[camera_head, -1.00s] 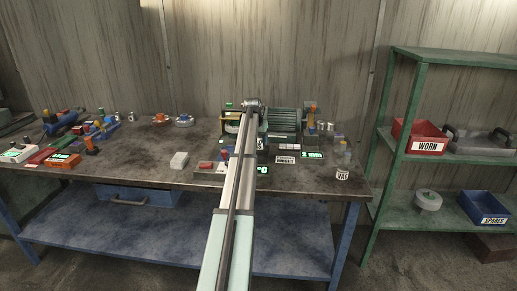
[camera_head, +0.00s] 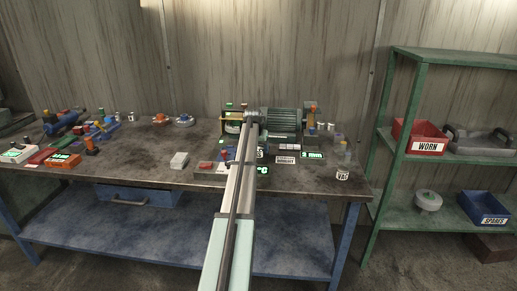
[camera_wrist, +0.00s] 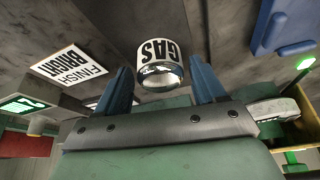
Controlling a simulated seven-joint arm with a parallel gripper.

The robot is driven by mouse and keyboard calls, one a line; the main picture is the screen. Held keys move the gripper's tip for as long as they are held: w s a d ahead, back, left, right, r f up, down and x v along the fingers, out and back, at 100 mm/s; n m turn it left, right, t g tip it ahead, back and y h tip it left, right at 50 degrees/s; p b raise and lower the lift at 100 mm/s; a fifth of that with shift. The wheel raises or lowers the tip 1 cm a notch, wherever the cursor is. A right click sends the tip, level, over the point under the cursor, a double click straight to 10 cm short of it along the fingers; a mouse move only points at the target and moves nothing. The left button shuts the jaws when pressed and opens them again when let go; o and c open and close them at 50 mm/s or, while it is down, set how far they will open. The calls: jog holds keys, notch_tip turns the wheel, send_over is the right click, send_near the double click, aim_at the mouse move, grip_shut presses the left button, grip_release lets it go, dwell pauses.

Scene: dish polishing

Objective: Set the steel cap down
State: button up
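My gripper (camera_wrist: 162,82) shows two blue fingers in the wrist view. In the head view my gripper (camera_head: 252,116) is over the bench, just in front of the green motor (camera_head: 280,121). My arm hides the cap there.
Tools crowd the left end. Bare bench lies left of the block.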

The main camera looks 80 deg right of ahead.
jog(key=shift+o, duration=0.6)
jog(key=shift+r, duration=0.2)
jog(key=v, duration=1.2)
jog(key=shift+w+d, duration=0.1)
